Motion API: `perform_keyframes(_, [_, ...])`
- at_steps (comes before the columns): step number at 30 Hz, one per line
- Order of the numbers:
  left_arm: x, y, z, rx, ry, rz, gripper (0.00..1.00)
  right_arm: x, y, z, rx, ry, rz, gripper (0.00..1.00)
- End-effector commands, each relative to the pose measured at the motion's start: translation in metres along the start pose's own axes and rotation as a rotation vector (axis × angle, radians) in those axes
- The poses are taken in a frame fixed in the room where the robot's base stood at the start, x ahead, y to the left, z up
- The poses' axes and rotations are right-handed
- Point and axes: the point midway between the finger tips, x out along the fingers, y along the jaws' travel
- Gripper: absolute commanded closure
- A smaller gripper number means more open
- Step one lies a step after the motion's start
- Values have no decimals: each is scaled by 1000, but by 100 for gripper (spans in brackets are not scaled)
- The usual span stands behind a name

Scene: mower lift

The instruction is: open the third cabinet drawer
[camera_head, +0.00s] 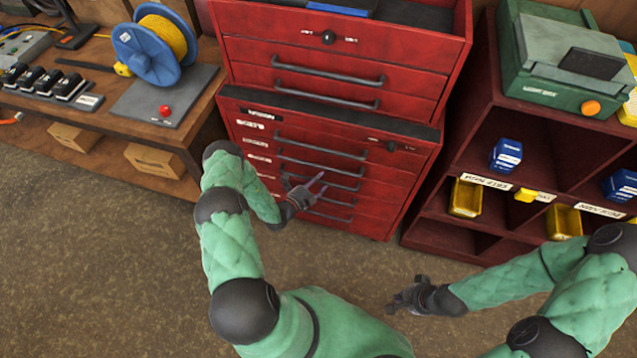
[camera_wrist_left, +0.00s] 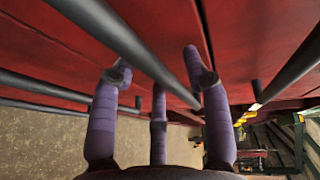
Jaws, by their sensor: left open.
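The red cabinet (camera_head: 400,172) stands at the centre, its lower section stacked with several closed drawers, each with a grey bar handle. My left gripper (camera_head: 304,182) is in front of these drawers, around the middle handles. In the left wrist view, its purple fingers (camera_wrist_left: 155,68) are spread open close to the red drawer fronts. A grey handle bar (camera_wrist_left: 135,48) slants across the fingertips there; whether they touch it I cannot tell. The head view does not show clearly which handle this is. My right gripper (camera_head: 406,295) is open and empty above the floor, away from the cabinet.
A wooden bench (camera_head: 180,138) with a blue cable reel (camera_head: 152,55) stands to the left. Red shelving (camera_head: 450,235) with bins and a green case (camera_head: 565,85) stands to the right. Bare floor (camera_head: 110,270) lies in front.

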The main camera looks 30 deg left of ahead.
Motion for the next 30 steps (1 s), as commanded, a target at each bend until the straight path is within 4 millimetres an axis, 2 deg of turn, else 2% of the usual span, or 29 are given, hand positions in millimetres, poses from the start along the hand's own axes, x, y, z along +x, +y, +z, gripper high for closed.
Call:
perform_keyframes(8, [2,0,0,0,1,0,53,0,0,0,0,0,0,100])
perform_keyframes(11, [2,0,0,0,1,0,75,0,0,0,0,0,0,100])
perform_keyframes(13, [2,0,0,0,1,0,95,0,0,0,0,0,0,100])
perform_keyframes(14, [2,0,0,0,1,0,100,0,0,0,0,0,0,100])
perform_keyframes(23, [-2,0,-2,-1,0,0,100,-1,0,0,0,0,0,100])
perform_keyframes(26, [-9,2,-5,-2,0,1,100,-3,-1,0,0,0,0,100])
perform_keyframes(30, [-30,6,-13,-5,-1,4,100,-8,-3,0,0,0,0,100])
